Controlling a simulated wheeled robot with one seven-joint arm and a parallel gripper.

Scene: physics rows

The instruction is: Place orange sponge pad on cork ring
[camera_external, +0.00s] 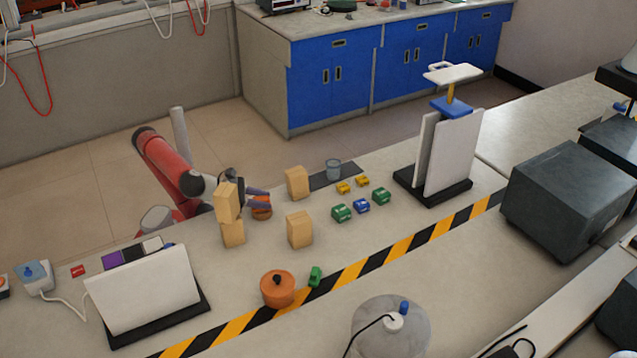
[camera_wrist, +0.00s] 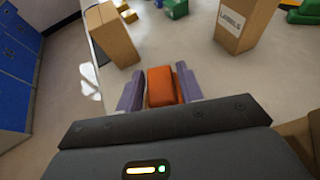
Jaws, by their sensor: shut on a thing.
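The orange sponge pad (camera_wrist: 161,86) is a small block between the two purple fingers of my gripper (camera_wrist: 159,90) in the wrist view. The fingers are shut on its sides. In the external view my gripper (camera_external: 262,199) is just right of the stacked wooden blocks, with the orange pad (camera_external: 262,212) at its fingers. Whether the pad touches the table is hard to tell. I cannot make out a cork ring in either view.
Stacked wooden blocks (camera_external: 232,234) stand close left of my gripper. Single blocks stand behind (camera_external: 297,182) and to the right (camera_external: 299,230). Small green, blue and yellow pieces (camera_external: 362,206) lie farther right. An orange lidded pot (camera_external: 278,290) stands near the striped tape.

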